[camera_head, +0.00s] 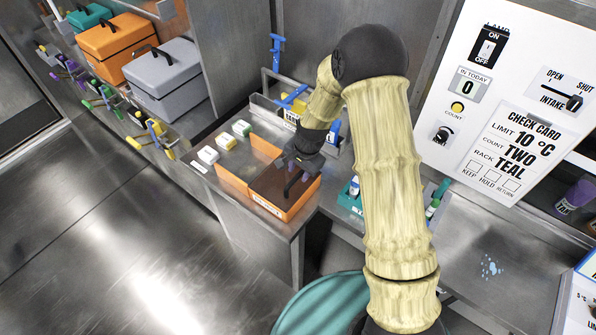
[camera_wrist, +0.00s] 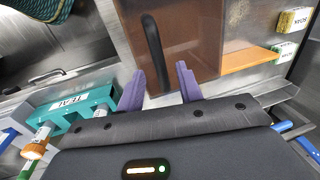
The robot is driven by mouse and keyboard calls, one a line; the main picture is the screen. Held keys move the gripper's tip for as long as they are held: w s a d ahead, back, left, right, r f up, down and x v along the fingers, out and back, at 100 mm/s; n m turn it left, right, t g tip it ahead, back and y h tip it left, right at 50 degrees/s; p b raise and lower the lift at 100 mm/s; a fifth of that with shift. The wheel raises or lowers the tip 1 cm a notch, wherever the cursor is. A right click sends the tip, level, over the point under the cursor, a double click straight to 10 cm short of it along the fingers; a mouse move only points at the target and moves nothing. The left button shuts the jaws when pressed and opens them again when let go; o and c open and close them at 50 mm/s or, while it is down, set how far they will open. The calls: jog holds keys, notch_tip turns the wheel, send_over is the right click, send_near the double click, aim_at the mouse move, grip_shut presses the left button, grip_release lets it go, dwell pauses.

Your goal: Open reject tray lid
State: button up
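The reject tray appears to be the orange box (camera_head: 290,213) at the front corner of the steel bench, with a dark brown see-through lid (camera_head: 270,187). The lid lies closed and also fills the upper middle of the wrist view (camera_wrist: 195,35). A black bar handle (camera_wrist: 153,45) runs along the lid. My gripper (camera_head: 296,184) is over the lid. Its two purple fingers (camera_wrist: 161,88) are open and apart, one on each side of the line of the handle's near end. I cannot tell whether they touch the handle. Nothing is between the fingertips.
A teal rack (camera_wrist: 75,108) with vials stands close by the gripper. Orange and grey cases (camera_head: 110,48) are further left.

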jog(key=shift+w+a+f, duration=0.1)
jog(key=shift+a+f, duration=0.1)
jog(key=shift+f, duration=0.75)
jog(key=shift+c, duration=0.3)
grip_shut()
